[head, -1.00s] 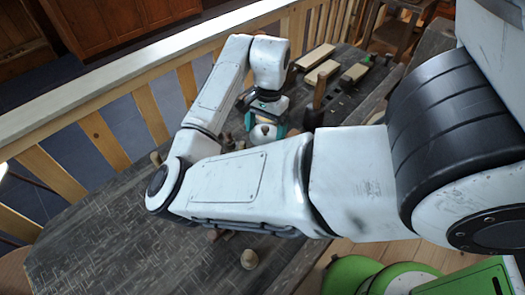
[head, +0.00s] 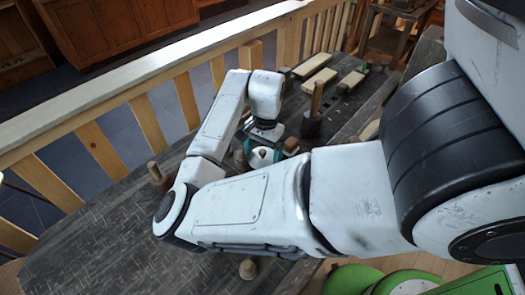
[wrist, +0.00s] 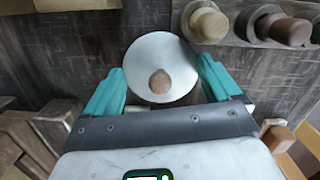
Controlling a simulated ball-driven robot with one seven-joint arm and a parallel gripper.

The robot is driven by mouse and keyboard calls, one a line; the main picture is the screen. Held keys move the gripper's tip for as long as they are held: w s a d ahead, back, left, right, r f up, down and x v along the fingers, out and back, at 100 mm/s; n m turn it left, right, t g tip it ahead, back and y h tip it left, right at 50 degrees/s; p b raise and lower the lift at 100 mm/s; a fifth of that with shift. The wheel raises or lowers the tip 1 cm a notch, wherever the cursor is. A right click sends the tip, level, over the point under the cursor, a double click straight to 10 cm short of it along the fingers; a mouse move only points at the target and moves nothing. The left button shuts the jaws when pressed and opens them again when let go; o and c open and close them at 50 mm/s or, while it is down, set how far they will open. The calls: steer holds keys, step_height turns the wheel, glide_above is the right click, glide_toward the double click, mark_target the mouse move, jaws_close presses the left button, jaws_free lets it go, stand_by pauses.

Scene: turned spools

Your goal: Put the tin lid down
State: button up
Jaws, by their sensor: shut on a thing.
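In the head view the lid (head: 259,158) shows in part below my gripper (head: 266,150), over the dark wooden table (head: 110,225). I cannot tell whether the lid touches the table.
A rack with turned spools (wrist: 209,24) stands just beyond the lid, at the upper right of the wrist view. A dark block with an upright handle (head: 313,122) and several pale boards (head: 318,82) are farther back. A small wooden knob (head: 248,268) stands nearer. The table's left part is mostly clear.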

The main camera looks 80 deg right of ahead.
steer(key=shift+f, duration=0.25)
steer(key=o, duration=0.7)
steer(key=shift+o, duration=0.2)
steer(key=shift+r, duration=0.15)
step_height(320, 180, up, 13)
steer(key=d+p, duration=0.1)
steer(key=shift+s+d, duration=0.15)
steer(key=shift+s, duration=0.1)
